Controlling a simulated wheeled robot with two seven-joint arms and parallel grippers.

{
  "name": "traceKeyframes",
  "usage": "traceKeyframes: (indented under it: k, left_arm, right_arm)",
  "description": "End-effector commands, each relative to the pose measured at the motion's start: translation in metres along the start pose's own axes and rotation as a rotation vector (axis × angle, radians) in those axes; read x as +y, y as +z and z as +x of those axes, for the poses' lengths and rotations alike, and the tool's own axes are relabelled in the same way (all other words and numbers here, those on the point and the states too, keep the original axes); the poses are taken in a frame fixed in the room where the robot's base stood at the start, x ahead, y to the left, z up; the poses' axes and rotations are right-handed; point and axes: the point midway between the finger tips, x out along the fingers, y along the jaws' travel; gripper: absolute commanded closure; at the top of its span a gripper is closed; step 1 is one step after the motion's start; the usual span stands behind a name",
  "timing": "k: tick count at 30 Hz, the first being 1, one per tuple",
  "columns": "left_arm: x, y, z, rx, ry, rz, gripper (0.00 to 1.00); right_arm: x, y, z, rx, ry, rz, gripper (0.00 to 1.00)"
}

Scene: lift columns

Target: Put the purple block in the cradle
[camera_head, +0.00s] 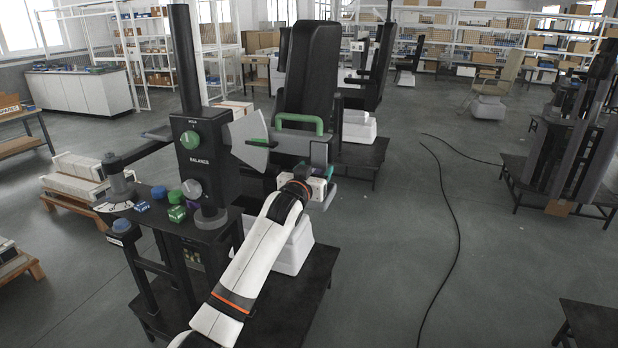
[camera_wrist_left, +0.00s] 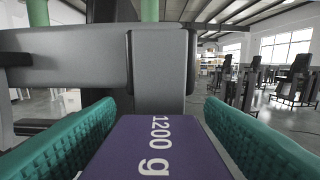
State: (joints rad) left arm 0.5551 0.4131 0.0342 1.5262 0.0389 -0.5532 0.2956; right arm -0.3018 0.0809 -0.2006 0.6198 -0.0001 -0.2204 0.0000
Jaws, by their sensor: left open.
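The purple block (camera_wrist_left: 158,148), marked "1200 g", lies between the two teal finger pads of my left gripper (camera_wrist_left: 160,135) in the left wrist view. The jaws are open around it. Just beyond the block is a dark grey upright bracket (camera_wrist_left: 162,72), with green posts above; I cannot tell if the block rests on it. In the head view my left gripper (camera_head: 323,173) is at the grey carriage with a green handle (camera_head: 300,122), right of the black column. The block is hidden there by my gripper. I cannot make out the cradle for certain. My right gripper is not in view.
The black column has a "BALANCE" box (camera_head: 200,148) and a grey fan-shaped plate (camera_head: 250,140). A dark shelf (camera_head: 165,222) holds small blue and green blocks (camera_head: 177,214) and knobs. Similar stations stand behind and at right. A cable (camera_head: 455,220) crosses the open floor.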

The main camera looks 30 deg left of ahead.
Motion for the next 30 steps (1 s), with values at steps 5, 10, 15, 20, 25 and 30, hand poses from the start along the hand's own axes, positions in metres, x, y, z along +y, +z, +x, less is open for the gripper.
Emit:
traceKeyframes:
  k: [5,10,15,20,25,30]
  left_arm:
    - [0.000,-0.003,-0.020,-0.001,-0.001,0.001,0.37]
    - [0.000,-0.003,-0.053,-0.001,-0.001,0.001,0.37]
    - [0.000,-0.003,-0.085,-0.001,-0.001,0.001,0.37]
    - [0.000,-0.002,-0.107,0.000,0.000,0.000,0.37]
    - [0.000,0.000,-0.117,0.000,0.001,0.000,0.37]
    - [0.000,0.000,-0.118,0.000,0.001,0.000,0.37]
  right_arm:
    - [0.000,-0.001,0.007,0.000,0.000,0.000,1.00]
    - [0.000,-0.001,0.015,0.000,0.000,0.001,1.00]
    - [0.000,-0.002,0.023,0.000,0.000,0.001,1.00]
    - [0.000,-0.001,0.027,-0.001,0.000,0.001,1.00]
    - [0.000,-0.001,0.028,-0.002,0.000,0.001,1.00]
    - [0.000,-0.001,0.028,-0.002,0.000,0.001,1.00]
